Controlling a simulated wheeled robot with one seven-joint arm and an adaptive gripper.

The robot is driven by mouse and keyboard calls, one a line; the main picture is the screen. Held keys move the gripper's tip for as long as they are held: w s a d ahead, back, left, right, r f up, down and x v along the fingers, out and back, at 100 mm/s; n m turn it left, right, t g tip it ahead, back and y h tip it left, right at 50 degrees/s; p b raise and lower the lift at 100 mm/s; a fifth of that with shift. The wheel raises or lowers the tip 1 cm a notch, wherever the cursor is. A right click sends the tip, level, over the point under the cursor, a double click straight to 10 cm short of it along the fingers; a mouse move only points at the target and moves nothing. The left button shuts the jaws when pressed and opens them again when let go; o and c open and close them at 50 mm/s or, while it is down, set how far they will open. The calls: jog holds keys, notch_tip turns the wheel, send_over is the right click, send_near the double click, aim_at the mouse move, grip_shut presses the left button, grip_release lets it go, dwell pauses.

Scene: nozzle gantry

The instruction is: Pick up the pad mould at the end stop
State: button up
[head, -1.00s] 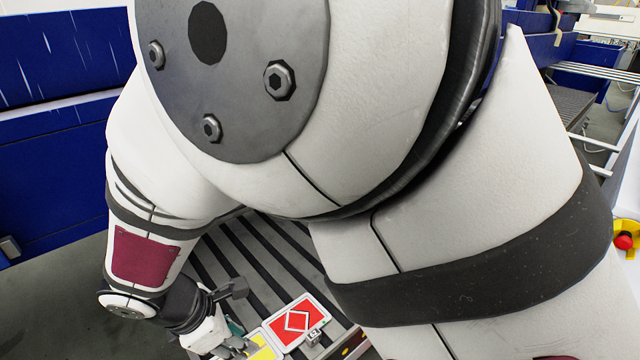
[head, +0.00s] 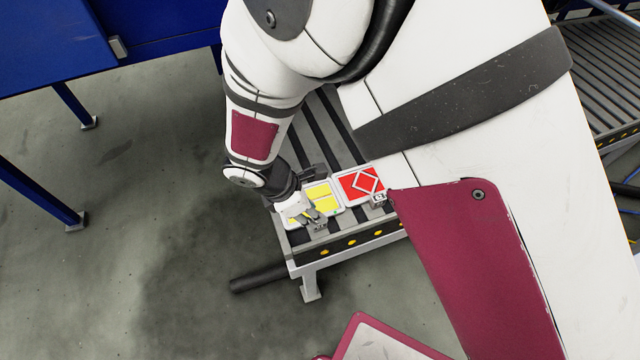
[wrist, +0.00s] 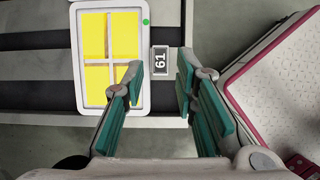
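A flat white-rimmed mould with yellow panels (head: 322,196) lies on the dark-slatted conveyor at its near end. A mould with a red panel and white diamond (head: 361,184) lies to its right. In the wrist view, the yellow mould (wrist: 96,62) has a green dot and a small grey tab marked 61 (wrist: 160,60) at its right edge. My gripper (wrist: 159,80) is open, with teal finger pads on either side of a gap. The tab shows just beyond that gap, and I see no contact. In the head view my gripper (head: 312,217) partly covers the yellow mould.
The conveyor's end rail (head: 352,243) carries yellow dots. A black cylinder (head: 258,278) juts out at floor level on its left. Blue framing (head: 50,40) stands at the upper left. Grey floor (head: 130,200) lies clear between. Another roller conveyor (head: 605,80) is at the right.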

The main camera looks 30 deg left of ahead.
jog(key=x, duration=0.2)
jog(key=b+x, duration=0.1)
jog(key=x, duration=0.1)
jog(key=shift+s+f, duration=0.15)
jog(key=shift+f, duration=0.25)
grip_shut()
jog(key=shift+a+r, duration=0.1)
jog(key=shift+r, duration=0.05)
